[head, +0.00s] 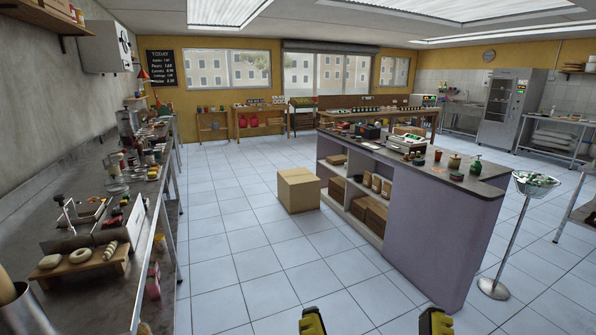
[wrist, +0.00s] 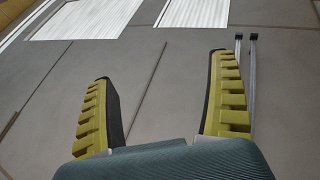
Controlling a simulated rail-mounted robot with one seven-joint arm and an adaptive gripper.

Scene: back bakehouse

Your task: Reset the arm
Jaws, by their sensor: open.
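My gripper (head: 374,322) shows at the bottom edge of the head view, with only its two yellow-and-black fingertips in sight. The fingers are wide apart with nothing between them. In the wrist view my gripper (wrist: 160,95) is also open and empty. It points up at the grey ceiling (wrist: 70,75) and its bright light panels (wrist: 90,20). The rest of my arm is hidden below the head view.
A counter (head: 25,225) crowded with tools and a board of dough rings runs along the left wall. A purple island (head: 440,225) stands right of centre, with a cardboard box (head: 298,190) beside it. A stand with a bowl (head: 535,183) is at right.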

